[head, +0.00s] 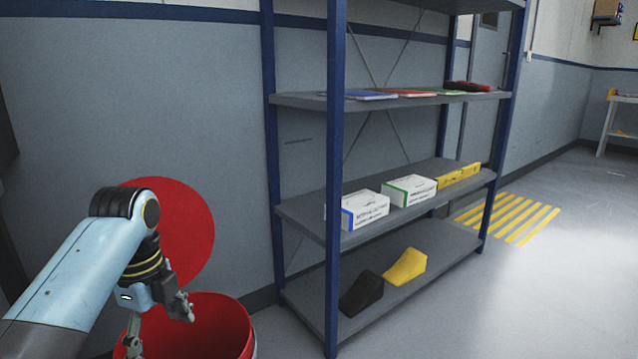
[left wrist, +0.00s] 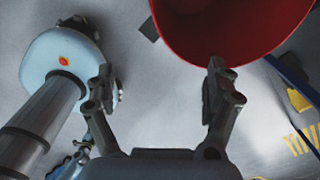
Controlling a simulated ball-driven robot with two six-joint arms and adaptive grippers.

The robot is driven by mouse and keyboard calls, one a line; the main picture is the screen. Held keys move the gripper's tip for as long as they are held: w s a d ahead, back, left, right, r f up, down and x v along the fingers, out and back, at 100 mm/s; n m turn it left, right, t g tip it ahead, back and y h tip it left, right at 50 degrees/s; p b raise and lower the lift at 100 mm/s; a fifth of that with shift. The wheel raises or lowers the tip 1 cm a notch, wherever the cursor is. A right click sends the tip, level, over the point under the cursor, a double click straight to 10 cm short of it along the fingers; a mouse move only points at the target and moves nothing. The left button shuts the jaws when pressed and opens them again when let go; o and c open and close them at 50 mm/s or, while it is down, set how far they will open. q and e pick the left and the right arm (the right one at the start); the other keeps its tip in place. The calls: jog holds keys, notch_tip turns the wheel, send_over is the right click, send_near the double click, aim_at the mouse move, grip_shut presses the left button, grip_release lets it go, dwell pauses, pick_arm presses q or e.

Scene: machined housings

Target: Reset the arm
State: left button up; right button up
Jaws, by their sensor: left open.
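My left arm (head: 95,250) reaches in from the left in the head view and bends down at the wrist. My left gripper (head: 160,328) points down at the near side of a red bin (head: 225,325) and covers part of its opening. In the left wrist view my left gripper (left wrist: 159,72) has its two fingers spread wide with nothing between them. The red bin (left wrist: 230,35) lies beyond the fingertips there, at the top.
A round red panel (head: 190,230) stands upright behind the bin. A blue-posted shelf unit (head: 334,180) to the right holds white boxes (head: 365,210), a yellow level (head: 458,176), and black (head: 362,293) and yellow wedges (head: 405,267). Open floor (head: 520,300) lies at the right.

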pick_arm(q)
jog(key=s+a+f+n+p, duration=0.2)
jog(key=s+f+n, duration=0.4)
jog(key=s, duration=1.1)
jog(key=s+a+f+n+p, duration=0.1)
jog(key=s+f+n, duration=0.6)
jog(key=s+f, duration=0.8)
jog(key=s+a+f+n+p, duration=0.2)
jog(key=s+f+n, duration=0.5)
jog(key=s, duration=1.1)
notch_tip(320, 180, down, 4)
jog(key=shift+s+a+f+y+p, duration=0.1)
jog(key=shift+s+a+y+p, duration=0.3)
jog(key=shift+p, duration=0.4)
jog(key=shift+s, duration=0.1)
